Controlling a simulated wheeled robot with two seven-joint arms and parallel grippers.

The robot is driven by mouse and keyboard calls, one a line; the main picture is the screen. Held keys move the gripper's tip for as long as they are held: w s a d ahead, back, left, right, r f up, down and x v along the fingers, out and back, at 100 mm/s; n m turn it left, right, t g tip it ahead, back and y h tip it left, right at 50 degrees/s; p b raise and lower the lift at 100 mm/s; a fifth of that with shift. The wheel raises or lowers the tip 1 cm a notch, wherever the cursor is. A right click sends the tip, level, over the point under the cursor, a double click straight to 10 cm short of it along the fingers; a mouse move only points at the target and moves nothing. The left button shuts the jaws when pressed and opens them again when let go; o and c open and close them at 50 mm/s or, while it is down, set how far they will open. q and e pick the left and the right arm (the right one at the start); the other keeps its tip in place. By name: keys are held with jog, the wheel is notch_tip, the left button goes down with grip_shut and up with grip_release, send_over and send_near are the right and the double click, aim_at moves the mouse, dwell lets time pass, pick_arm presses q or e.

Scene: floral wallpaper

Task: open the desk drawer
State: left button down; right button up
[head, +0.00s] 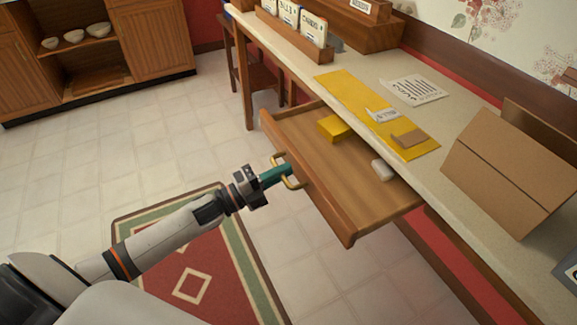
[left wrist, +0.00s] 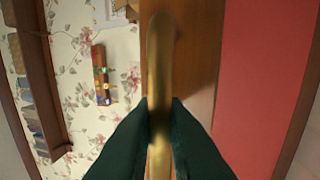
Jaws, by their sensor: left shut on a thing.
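The desk drawer (head: 335,170) is pulled well out from under the desk (head: 352,68) in the head view. Its inside shows, with a yellow box (head: 334,127) and a small white object (head: 382,170) in it. A brass handle (head: 290,184) is on its front. My left gripper (head: 277,175), with green fingers, is at the handle. In the left wrist view the two fingers (left wrist: 159,118) are shut on the brass handle (left wrist: 159,60), one on each side of it. My right gripper is not in view.
A cardboard box (head: 507,172), a yellow mat (head: 345,88) and papers (head: 414,91) lie on the desktop. A chair (head: 262,75) stands at the desk's far end. A patterned rug (head: 205,265) lies on the tiled floor. The floor left of the drawer is clear.

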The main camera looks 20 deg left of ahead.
pick_arm(q)
jog(key=shift+s+a, duration=0.35)
jog(key=shift+s, duration=0.1)
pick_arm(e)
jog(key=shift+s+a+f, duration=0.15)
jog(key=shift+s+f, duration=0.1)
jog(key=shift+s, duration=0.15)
pick_arm(q)
jog(key=c, duration=1.8)
grip_release()
jog(key=shift+c, duration=0.2)
jog(key=v, duration=1.2)
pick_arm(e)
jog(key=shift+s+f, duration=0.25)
pick_arm(q)
jog(key=shift+f, duration=0.1)
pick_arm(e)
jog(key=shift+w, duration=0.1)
